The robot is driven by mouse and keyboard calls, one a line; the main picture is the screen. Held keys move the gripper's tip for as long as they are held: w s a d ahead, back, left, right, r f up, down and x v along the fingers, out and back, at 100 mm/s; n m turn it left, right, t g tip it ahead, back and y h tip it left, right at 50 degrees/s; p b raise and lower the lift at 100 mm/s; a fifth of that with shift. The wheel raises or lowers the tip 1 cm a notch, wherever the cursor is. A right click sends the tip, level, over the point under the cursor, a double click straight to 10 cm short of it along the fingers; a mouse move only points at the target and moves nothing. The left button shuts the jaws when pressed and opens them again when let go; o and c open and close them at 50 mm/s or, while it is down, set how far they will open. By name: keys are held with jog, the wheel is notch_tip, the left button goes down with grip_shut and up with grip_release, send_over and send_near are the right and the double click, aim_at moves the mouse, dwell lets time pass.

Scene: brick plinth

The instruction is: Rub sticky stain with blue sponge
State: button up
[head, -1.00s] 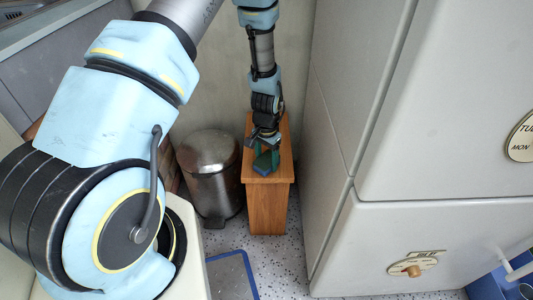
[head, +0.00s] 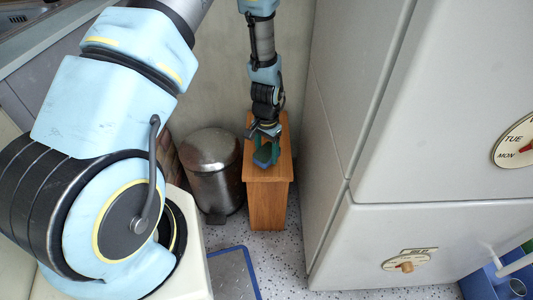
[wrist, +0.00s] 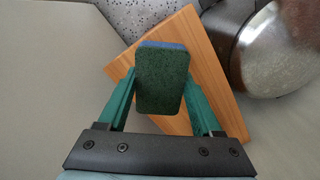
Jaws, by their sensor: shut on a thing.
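The sponge (wrist: 162,80) has a dark green face and a blue layer along its far edge in the wrist view. My gripper (wrist: 161,84) has its green fingers on either side of it and is shut on it. In the head view the blue sponge (head: 262,163) is over the top of a narrow wooden stand (head: 267,205), near its front end. I cannot tell whether it touches the wood. The stand's top also shows around the sponge in the wrist view (wrist: 208,62). I see no stain; the sponge and fingers hide part of the top.
A metal pedal bin (head: 212,175) stands close to the left of the wooden stand. A large pale cabinet (head: 400,160) with a round day dial rises on the right. A blue-edged mat (head: 232,275) lies on the speckled floor in front.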

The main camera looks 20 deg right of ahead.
jog(key=shift+r+p, duration=0.35)
jog(key=shift+r, duration=0.55)
notch_tip(320, 180, up, 3)
jog(key=p, duration=0.2)
jog(key=shift+p, duration=0.35)
jog(key=shift+w, duration=0.1)
